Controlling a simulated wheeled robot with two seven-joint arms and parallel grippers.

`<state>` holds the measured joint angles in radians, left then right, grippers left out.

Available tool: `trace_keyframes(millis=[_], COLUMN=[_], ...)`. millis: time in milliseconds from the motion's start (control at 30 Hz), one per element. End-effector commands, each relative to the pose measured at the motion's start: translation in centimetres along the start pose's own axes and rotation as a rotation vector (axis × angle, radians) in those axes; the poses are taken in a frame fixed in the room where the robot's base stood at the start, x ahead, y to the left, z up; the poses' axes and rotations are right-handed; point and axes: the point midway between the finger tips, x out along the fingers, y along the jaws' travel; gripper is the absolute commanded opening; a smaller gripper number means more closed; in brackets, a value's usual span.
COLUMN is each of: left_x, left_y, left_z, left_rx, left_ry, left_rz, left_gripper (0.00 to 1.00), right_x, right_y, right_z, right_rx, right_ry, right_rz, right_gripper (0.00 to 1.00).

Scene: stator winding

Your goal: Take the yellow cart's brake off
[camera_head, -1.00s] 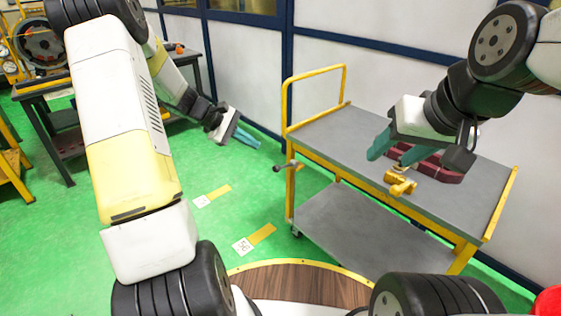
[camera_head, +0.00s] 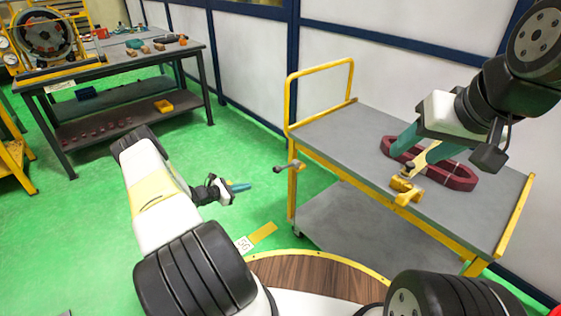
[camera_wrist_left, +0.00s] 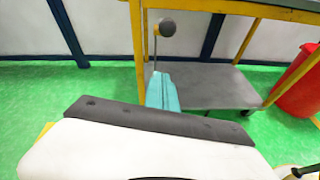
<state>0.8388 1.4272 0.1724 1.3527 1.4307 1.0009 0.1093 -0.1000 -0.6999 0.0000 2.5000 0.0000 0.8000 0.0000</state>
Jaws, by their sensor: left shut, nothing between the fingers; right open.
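The yellow cart (camera_head: 330,126) stands at the right with a grey top and a grey lower shelf. Its brake lever (camera_head: 280,169), a short rod with a dark knob, sticks out from the near left post. My left gripper (camera_head: 246,186) is shut and empty, in the air to the left of the lever and a little lower in the picture. In the left wrist view, the teal fingers (camera_wrist_left: 162,92) point toward the lever's knob (camera_wrist_left: 167,27), and whether they touch the rod is unclear. My right gripper (camera_head: 424,152) is open above the cart top.
A dark workbench (camera_head: 130,65) stands at the back left. Green floor (camera_head: 95,215) is free between bench and cart. A red bin (camera_wrist_left: 298,85) is at the wrist view's right.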

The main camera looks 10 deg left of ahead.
Motion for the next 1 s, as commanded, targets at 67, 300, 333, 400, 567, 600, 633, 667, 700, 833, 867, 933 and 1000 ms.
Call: trace_keyframes(millis=[67,300,333,400,567,600,633,667,700,833,867,933,1000], left_x=[0.0,0.0,0.0,0.2,2.0,2.7,3.3,4.0,4.8,7.7,8.3,9.8,10.4], left_y=[0.0,0.0,0.0,0.0,-0.1,-0.2,-0.1,-0.1,-0.2,-0.2,-0.2,-0.1,0.1], left_z=[-0.2,-0.1,-0.1,-0.1,-0.1,-0.1,-0.1,-0.1,-0.1,-0.1,-0.1,-0.1,0.7], left_rx=[-0.005,-0.004,-0.004,-0.004,-0.002,-0.002,-0.002,-0.002,-0.002,-0.001,-0.001,-0.002,0.0], left_ry=[-0.001,-0.001,-0.001,-0.001,-0.002,-0.003,-0.003,-0.003,-0.002,-0.002,-0.002,-0.002,-0.002], left_rz=[0.005,0.004,0.003,0.003,0.0,-0.001,0.0,0.0,-0.001,-0.001,-0.001,-0.001,0.002], left_gripper=[0.0,0.0,0.0,0.0,0.0,0.0,0.0,0.0,0.0,0.0,0.0,0.0,0.0], right_x=[0.0,0.0,0.0,0.0,0.0,0.0,0.0,0.0,0.0,0.0,0.0,0.0,0.0], right_y=[0.0,0.0,0.0,0.0,0.0,0.0,0.0,0.0,0.0,0.0,0.0,0.0,0.0], right_z=[0.0,0.0,0.0,0.0,0.0,0.0,0.0,0.0,0.0,0.0,0.0,0.0,0.0], right_rx=[0.0,0.0,0.0,0.0,0.0,0.0,0.0,0.0,0.0,0.0,0.0,0.0,0.0], right_ry=[0.0,0.0,0.0,0.0,0.0,0.0,0.0,0.0,0.0,0.0,0.0,0.0,0.0], right_rz=[0.0,0.0,0.0,0.0,0.0,0.0,0.0,0.0,0.0,0.0,0.0,0.0,0.0], right_gripper=[0.52,0.52,0.52,0.52,0.52,0.52,0.52,0.52,0.52,0.52,0.52,0.52,0.52])
